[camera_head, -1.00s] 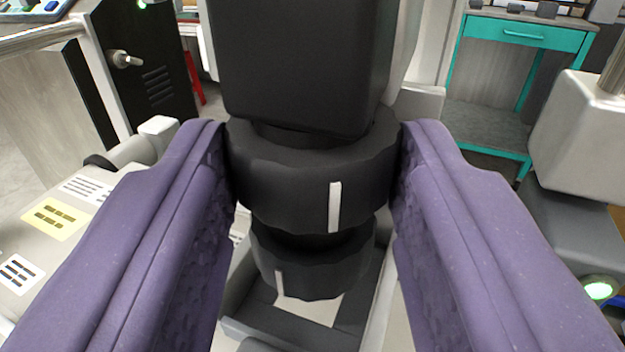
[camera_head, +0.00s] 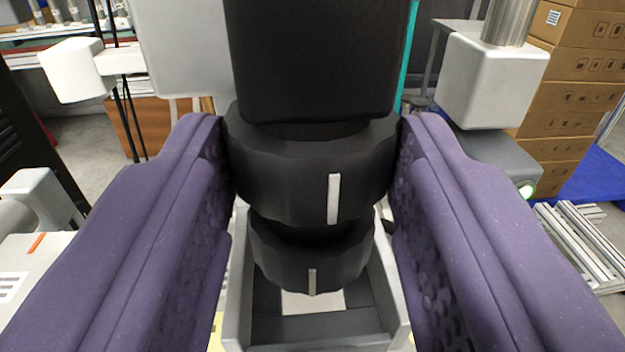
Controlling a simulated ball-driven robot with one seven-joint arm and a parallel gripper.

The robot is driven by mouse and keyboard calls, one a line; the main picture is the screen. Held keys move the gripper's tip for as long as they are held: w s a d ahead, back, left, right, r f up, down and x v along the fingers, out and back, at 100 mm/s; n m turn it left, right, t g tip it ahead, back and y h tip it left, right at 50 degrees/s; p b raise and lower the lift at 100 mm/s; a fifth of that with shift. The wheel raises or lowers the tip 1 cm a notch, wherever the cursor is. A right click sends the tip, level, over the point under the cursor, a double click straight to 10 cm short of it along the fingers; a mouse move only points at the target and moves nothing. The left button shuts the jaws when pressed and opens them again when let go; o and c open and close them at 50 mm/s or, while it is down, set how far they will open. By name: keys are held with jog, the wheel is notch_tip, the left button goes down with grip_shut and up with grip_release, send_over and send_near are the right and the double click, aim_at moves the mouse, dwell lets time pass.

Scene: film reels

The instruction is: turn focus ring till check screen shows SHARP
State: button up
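A thick black ring with a scalloped edge and a white mark (camera_head: 287,180) stands between the two purple fingers of my gripper (camera_head: 313,165). The fingers press on its left and right sides, so my gripper is shut on this upper ring. The white mark faces me, right of the ring's middle. A second, smaller black ring (camera_head: 285,262) with its own pale mark sits just below, clear of the fingertips. I cannot tell from any label which ring is the focus ring. No check screen shows in this view.
A dark block (camera_head: 315,60) rises right above the upper ring. A grey tray-like housing (camera_head: 235,300) lies below the rings. A white block on a metal post (camera_head: 490,85) with a green light stands to the right. Cardboard boxes (camera_head: 575,100) are stacked behind it.

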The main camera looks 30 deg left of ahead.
jog(key=o, duration=0.5)
jog(key=shift+c, duration=0.2)
